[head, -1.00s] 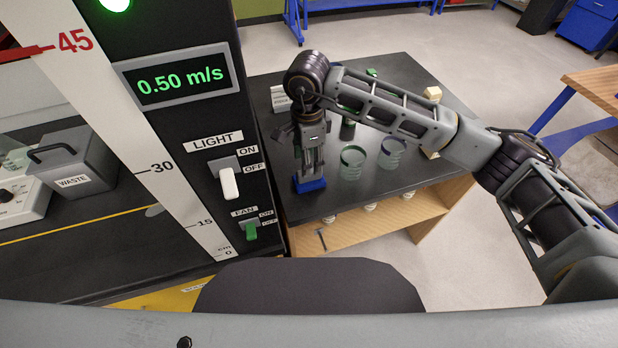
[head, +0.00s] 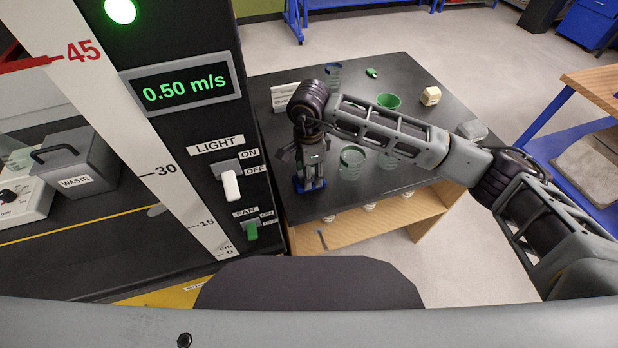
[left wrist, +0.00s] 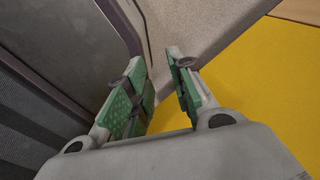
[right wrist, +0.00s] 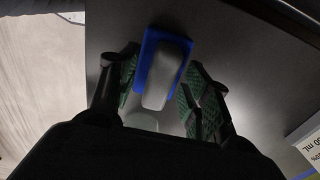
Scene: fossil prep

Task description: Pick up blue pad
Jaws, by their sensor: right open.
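The blue pad (head: 301,188) is on the dark table near its front left corner, mostly hidden by my gripper in the head view. In the right wrist view it is a blue base (right wrist: 148,48) with a rounded grey block on top. My right gripper (head: 311,176) points down over it. Its fingers are open, one on each side of the pad (right wrist: 160,80), and I cannot tell whether they touch it. My left gripper (left wrist: 157,62) shows only in the left wrist view, its fingers apart and empty, over a yellow surface and grey panels.
Two clear glasses (head: 351,163) stand right of the gripper. A green cup (head: 388,101), a blue-tinted glass (head: 333,74) and a cream block (head: 430,96) are farther back. A white label card (head: 283,97) stands behind. The tall black switch panel (head: 190,120) rises close to the left.

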